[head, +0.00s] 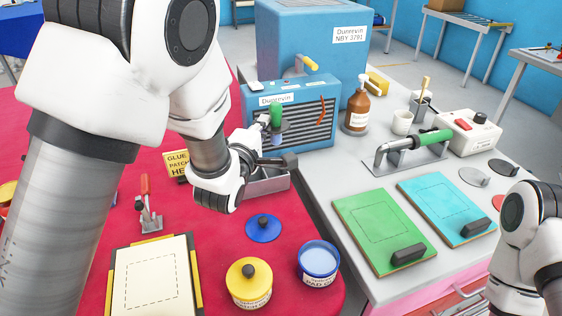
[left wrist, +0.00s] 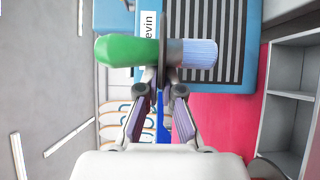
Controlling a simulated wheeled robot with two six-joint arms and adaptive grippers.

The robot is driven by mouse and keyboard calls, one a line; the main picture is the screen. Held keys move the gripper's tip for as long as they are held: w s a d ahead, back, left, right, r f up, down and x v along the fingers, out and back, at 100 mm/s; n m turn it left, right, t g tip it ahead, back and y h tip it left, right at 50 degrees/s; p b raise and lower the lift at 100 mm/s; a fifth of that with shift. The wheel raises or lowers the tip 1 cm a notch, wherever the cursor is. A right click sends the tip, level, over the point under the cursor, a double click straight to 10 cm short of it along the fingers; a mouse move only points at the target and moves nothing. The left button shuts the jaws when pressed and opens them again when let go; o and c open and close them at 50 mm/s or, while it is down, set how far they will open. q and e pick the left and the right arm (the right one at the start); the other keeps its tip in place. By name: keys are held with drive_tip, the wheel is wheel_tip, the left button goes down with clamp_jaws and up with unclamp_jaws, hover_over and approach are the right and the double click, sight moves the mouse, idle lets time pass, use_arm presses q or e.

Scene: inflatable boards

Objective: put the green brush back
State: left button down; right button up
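The green brush (head: 276,115) stands upright in front of the blue machine in the head view, green handle up and blue bristles down. My left gripper (head: 272,134) is shut on it around the grey neck. In the left wrist view the brush (left wrist: 128,51) lies across the fingertips, handle to the left and bristles to the right. The grey metal tray (head: 268,184) is below the brush on the red table, partly hidden by my left arm. Its divided compartments show in the left wrist view (left wrist: 284,96). My right gripper is outside the frame.
The blue machine (head: 318,108) stands close behind the brush. A yellow tub (head: 248,290), a blue-white tub (head: 318,262) and a blue lid (head: 263,229) sit on the red table. Green (head: 380,222) and cyan (head: 440,205) boards lie on the grey table, right.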

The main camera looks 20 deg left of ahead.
sight(264, 169)
use_arm(q)
drive_tip(key=f, duration=0.5)
drive_tip(key=s+f, duration=0.1)
drive_tip(key=f, duration=0.2)
drive_tip(key=shift+f+b, duration=0.35)
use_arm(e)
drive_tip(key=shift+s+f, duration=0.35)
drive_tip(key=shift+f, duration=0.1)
